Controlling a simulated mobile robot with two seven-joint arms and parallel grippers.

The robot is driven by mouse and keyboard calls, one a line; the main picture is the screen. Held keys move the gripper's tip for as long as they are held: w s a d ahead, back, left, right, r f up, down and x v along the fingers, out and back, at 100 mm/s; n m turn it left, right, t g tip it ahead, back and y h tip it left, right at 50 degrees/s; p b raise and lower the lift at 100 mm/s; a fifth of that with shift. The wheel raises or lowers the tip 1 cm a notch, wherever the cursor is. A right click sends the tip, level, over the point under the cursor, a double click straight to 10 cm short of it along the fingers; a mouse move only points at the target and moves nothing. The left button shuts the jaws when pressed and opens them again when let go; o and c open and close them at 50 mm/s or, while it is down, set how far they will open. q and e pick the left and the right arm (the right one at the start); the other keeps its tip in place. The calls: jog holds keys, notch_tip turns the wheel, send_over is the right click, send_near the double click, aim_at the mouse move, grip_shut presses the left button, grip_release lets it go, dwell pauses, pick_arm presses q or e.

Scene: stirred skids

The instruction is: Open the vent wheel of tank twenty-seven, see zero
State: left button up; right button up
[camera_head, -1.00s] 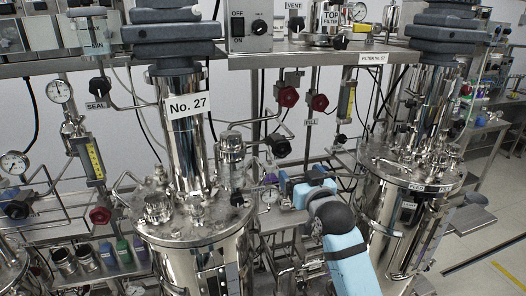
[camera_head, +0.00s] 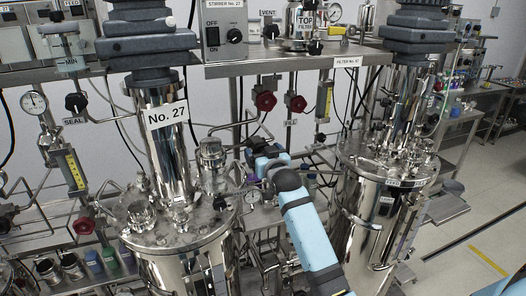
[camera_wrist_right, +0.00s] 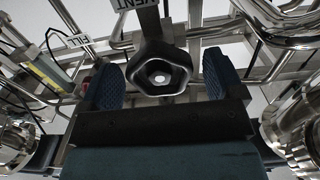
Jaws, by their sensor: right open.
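Tank No. 27 (camera_head: 190,262), a steel vessel, stands left of centre in the head view, its label (camera_head: 165,114) on the neck. In the right wrist view, a black wheel (camera_wrist_right: 146,63) with a pale hub sits under a label reading VENT (camera_wrist_right: 132,6). My right gripper (camera_wrist_right: 160,80) is open, with one blue pad on each side of the wheel and gaps between. In the head view my right gripper (camera_head: 258,158) is right of the tank's neck and largely hides the wheel. My left gripper is out of view.
Red wheels (camera_head: 265,101) hang above my right gripper, under the shelf (camera_head: 285,68). A second steel tank (camera_head: 368,215) stands to the right. Steel pipes crowd both sides of the gripper in the wrist view. Open floor (camera_head: 470,255) lies at the far right.

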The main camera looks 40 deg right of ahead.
jog(key=shift+c, duration=0.4)
jog(key=c, duration=0.8)
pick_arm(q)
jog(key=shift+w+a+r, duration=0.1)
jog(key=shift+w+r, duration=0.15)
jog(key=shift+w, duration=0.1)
